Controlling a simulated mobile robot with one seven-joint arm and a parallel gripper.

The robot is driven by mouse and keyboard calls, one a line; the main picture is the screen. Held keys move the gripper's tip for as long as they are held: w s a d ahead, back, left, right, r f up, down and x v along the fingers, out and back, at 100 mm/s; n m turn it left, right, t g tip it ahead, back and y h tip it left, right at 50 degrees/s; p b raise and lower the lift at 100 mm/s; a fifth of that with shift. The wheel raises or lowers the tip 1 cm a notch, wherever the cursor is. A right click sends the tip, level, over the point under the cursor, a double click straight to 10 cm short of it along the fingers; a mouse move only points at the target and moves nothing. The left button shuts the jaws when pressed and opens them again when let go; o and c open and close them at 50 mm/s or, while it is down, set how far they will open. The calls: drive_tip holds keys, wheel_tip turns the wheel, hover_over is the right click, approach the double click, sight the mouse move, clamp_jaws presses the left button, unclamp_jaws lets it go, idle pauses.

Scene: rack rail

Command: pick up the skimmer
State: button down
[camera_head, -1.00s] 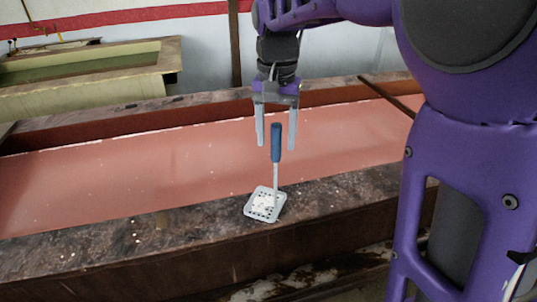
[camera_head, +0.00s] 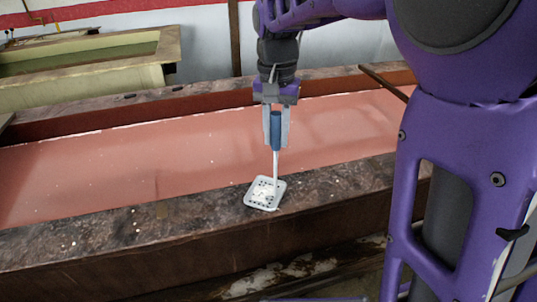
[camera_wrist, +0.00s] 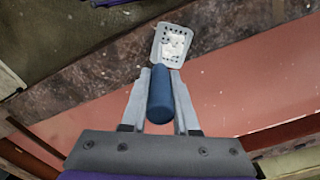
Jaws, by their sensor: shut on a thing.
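The skimmer (camera_head: 264,193) has a light grey, square perforated head with a white patch on it, a thin pale shaft and a blue handle. Its handle stands upright, and its head is over the near dark ledge; whether the head touches the ledge I cannot tell. My gripper (camera_head: 276,140) points down with its fingers closed on both sides of the blue handle. In the wrist view the blue handle (camera_wrist: 160,95) lies between the two grey fingers, and the perforated head (camera_wrist: 172,46) shows beyond the fingertips.
The dark, speckled ledge (camera_head: 120,232) runs along the near side of a long trough with a pinkish-red surface (camera_head: 120,180). A yellowish tank (camera_head: 90,75) stands at the back left. A dark bar (camera_head: 383,82) slants over the trough's right part.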

drive_tip(key=shift+r, duration=0.15)
wheel_tip(320, 180, up, 13)
drive_tip(key=shift+f+p, duration=0.2)
drive_tip(key=shift+p, duration=0.25)
drive_tip(key=shift+r, duration=0.1)
idle(0.4)
